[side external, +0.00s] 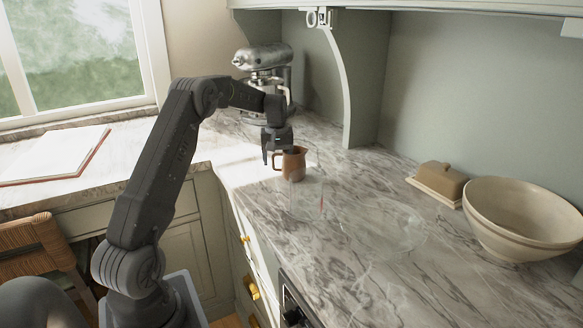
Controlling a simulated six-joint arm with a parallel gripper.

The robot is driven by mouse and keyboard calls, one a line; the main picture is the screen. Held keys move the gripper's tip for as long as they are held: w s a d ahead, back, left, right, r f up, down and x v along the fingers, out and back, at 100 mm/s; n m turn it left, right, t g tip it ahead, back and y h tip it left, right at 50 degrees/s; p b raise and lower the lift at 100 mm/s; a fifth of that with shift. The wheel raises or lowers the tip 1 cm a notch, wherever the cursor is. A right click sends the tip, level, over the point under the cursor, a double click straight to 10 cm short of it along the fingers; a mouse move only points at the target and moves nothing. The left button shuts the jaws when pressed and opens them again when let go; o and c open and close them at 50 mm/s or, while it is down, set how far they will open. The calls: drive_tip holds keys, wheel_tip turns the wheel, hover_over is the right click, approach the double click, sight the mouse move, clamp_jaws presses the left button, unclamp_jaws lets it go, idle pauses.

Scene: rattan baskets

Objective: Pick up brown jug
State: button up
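The brown jug (293,164) stands upright on the marble counter, with its handle toward the left of the picture. My gripper (277,157) points down at the jug's handle side, close to its rim. Its fingers look apart, one to the left of the handle and one over the jug's back rim. Whether a finger touches the jug cannot be told from this view.
A clear glass plate (385,228) and a faint clear glass (308,200) are on the counter in front of the jug. A stand mixer (262,75) is behind my gripper. A butter dish (438,181) and a large bowl (520,225) are at right.

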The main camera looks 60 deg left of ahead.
drive_tip(key=shift+r, duration=0.1)
drive_tip(key=c, duration=1)
drive_tip(key=shift+r, duration=0.55)
drive_tip(key=r, duration=0.3)
drive_tip(key=shift+s+a+r, duration=0.2)
drive_tip(key=shift+s+r, duration=0.1)
drive_tip(key=shift+s, duration=0.1)
drive_tip(key=s+a+r, duration=0.4)
drive_tip(key=s+r, duration=0.2)
drive_tip(key=s, duration=0.3)
drive_tip(key=w+d+r+m, duration=0.1)
drive_tip(key=w+d+m, duration=0.1)
drive_tip(key=d+m, duration=0.2)
drive_tip(key=w+d+m, duration=0.3)
drive_tip(key=d+m, duration=0.1)
drive_tip(key=d, duration=0.2)
drive_tip(key=w+d+r+m, duration=0.1)
drive_tip(key=w+d+m, duration=0.1)
drive_tip(key=d+m, duration=0.2)
drive_tip(key=shift+w+d+r+m, duration=0.2)
drive_tip(key=shift+d, duration=0.15)
drive_tip(key=shift+w+d+r+m, duration=0.15)
drive_tip(key=shift+d+m, duration=0.05)
drive_tip(key=shift+d, duration=0.15)
